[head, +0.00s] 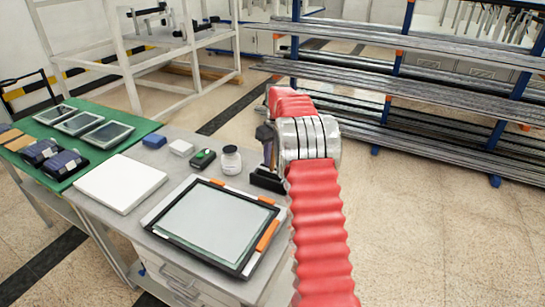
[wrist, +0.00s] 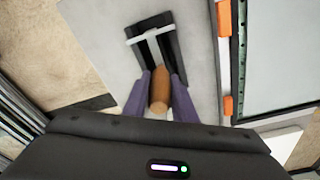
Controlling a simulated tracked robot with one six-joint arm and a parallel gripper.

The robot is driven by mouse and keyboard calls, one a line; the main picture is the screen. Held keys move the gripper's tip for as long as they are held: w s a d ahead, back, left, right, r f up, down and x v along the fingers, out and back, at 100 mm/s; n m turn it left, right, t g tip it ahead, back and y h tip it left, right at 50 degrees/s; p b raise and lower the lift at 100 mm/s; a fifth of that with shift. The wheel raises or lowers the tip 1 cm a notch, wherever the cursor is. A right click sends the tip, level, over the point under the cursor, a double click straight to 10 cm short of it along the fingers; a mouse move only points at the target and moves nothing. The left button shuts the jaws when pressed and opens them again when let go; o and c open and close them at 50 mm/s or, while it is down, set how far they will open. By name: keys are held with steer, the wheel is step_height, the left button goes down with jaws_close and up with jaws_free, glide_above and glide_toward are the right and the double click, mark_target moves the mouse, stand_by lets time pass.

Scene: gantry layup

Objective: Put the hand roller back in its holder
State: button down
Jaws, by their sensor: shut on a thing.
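The hand roller (wrist: 159,90) shows its orange-brown wooden handle in the wrist view, between the two purple fingers of my gripper (wrist: 158,82), which is shut on it. The black holder (wrist: 168,20) lies just beyond the fingertips, with a pale bar across it. The roller's far end is at or over the holder; I cannot tell whether it rests in it. In the head view the black holder (head: 267,181) stands at the bench's right edge, partly behind my red-sleeved arm. My arm hides most of the gripper there.
A black-framed glass panel with orange clips (head: 217,226) lies left of the holder. A white jar (head: 231,160), a green-black device (head: 203,158) and a white slab (head: 120,183) stand on the grey bench. Open floor lies to the right, before a rack of metal bars (head: 430,100).

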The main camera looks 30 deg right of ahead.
steer(key=shift+f, duration=0.3)
steer(key=c, duration=1.4)
jaws_free()
steer(key=r, duration=0.4)
steer(key=s+r, duration=0.1)
steer(key=r, duration=0.8)
steer(key=shift+s+d+r, duration=0.1)
steer(key=shift+s+r, duration=0.2)
